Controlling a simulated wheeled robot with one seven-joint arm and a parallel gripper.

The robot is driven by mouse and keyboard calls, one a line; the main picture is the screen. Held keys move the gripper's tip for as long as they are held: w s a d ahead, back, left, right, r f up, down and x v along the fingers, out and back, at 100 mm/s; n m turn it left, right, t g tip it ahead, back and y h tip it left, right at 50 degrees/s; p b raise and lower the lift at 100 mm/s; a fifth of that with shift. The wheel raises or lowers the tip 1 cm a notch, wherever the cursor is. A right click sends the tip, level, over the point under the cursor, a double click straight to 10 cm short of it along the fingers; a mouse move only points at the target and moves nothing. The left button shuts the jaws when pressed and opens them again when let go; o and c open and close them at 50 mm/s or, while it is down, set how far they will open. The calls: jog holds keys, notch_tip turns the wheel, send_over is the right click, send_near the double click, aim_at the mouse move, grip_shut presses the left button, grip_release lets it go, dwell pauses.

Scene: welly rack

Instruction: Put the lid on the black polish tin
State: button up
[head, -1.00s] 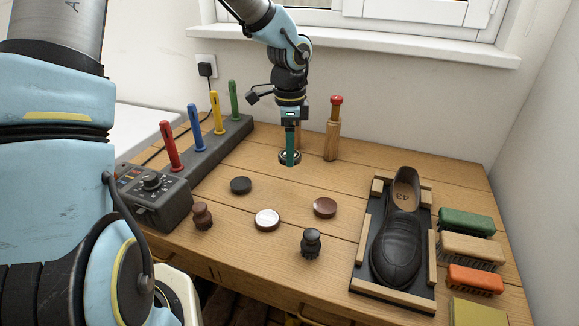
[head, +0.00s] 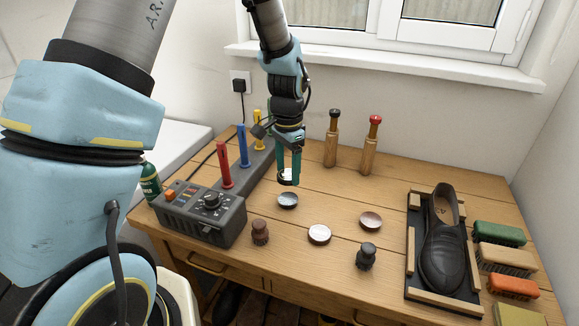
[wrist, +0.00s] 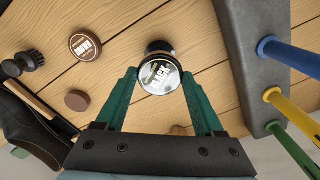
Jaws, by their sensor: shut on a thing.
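My gripper (head: 289,178) is shut on a round lid (wrist: 160,78), whose shiny face carries a label that seems to read "BLACK". The lid sits level between the two green fingers in the wrist view. The black polish tin (head: 288,200) stands on the table just below the lid in the head view, with a gap between them. In the wrist view its dark rim (wrist: 159,46) shows past the far edge of the lid, and the lid hides most of it.
A brown labelled disc (head: 319,234) and a plain brown disc (head: 371,220) lie to the right. A brown dauber (head: 260,232) and a black dauber (head: 367,256) stand nearer the front. A grey control box (head: 203,215) and rack with coloured handles stand left; a shoe (head: 441,245) lies right.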

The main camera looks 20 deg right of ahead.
aim_at(288, 198)
jog(key=shift+f+b, duration=2.25)
jog(key=shift+f, duration=0.95)
jog(key=shift+f, duration=0.1)
dwell(0.4)
jog(key=o, duration=1.3)
jog(key=shift+p, duration=0.3)
jog(key=shift+r+p, duration=2.5)
jog(key=shift+r, duration=1.05)
